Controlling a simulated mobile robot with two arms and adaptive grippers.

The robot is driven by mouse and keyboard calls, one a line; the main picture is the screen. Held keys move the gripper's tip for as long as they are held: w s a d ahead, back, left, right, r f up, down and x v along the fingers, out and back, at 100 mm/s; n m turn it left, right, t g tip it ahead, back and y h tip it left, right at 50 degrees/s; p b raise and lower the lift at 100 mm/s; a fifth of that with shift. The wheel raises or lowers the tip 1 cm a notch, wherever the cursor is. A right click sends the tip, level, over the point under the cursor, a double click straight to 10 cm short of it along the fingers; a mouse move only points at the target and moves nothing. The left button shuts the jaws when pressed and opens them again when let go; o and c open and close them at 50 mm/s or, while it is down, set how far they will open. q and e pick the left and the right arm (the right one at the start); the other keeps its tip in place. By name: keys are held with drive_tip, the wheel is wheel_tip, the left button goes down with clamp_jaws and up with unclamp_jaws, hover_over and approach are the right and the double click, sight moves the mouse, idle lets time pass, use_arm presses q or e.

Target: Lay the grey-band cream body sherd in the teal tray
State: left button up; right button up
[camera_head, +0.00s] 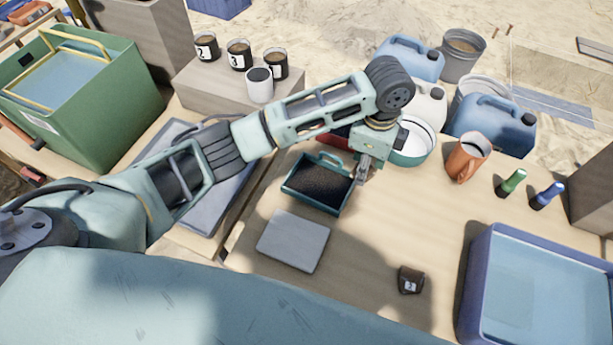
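The teal tray (288,188) lies near the middle of the table, with a dark, grainy-looking inside and a handle at its far side. My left arm reaches in from the left and over the tray. My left gripper (362,180) points down at the tray's right edge; its fingers are small here, and I cannot tell whether they are open or hold anything. I cannot make out a grey-band cream sherd anywhere; it may be hidden behind the arm or gripper. My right gripper is not in view.
A flat grey slab (293,241) and a small dark block with a pale label (410,281) lie in front. A blue basin (470,290) stands at the right. An orange mug (466,158) and a round white-and-teal bowl (412,158) stand behind. The table's middle right is clear.

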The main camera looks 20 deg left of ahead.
sight(320, 186)
use_arm(q)
drive_tip(key=a+f, duration=0.1)
drive_tip(key=a, duration=0.2)
drive_tip(key=a+f, duration=0.2)
drive_tip(key=a, duration=0.1)
drive_tip(key=a+f+p, duration=0.1)
drive_tip(key=a+f, duration=0.1)
drive_tip(key=shift+s+a+f, duration=0.2)
drive_tip(key=shift+s+a, duration=0.05)
drive_tip(key=shift+a, duration=0.15)
drive_tip(key=shift+a+f, duration=0.4)
drive_tip(key=shift+a, duration=0.25)
drive_tip(key=shift+s+f, duration=0.1)
drive_tip(key=shift+f, duration=0.3)
wheel_tip(320, 186, down, 3)
drive_tip(key=shift+f, duration=0.2)
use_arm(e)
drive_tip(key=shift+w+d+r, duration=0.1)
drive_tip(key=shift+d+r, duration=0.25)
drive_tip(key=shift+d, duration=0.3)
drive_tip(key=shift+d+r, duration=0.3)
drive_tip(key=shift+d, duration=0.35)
use_arm(q)
drive_tip(key=o, duration=0.8)
